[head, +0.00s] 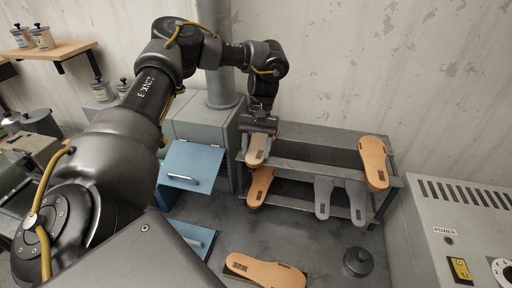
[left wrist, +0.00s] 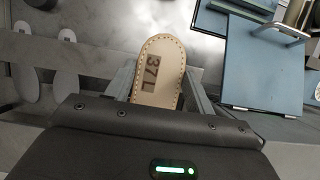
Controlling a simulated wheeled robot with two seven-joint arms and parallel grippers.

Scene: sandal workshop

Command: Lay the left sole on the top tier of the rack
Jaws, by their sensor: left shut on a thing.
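The left sole, pale tan with stitched edges, hangs toe-down in my left gripper (head: 260,128) at the left end of the grey rack (head: 318,172). In the left wrist view the sole (left wrist: 158,62) shows the mark 37L between the two fingers. The fingers are shut on it. In the head view the sole (head: 257,150) overlaps the rack's upper tier; I cannot tell whether it touches. My right gripper is not in view.
An orange-tan sole (head: 375,163) is at the upper tier's right end, another (head: 260,187) lower left. Grey sole shapes (head: 323,197) show on the lower tier. Another sole (head: 265,272) lies in front. A blue panel (head: 192,163) is left, a control box (head: 450,215) right.

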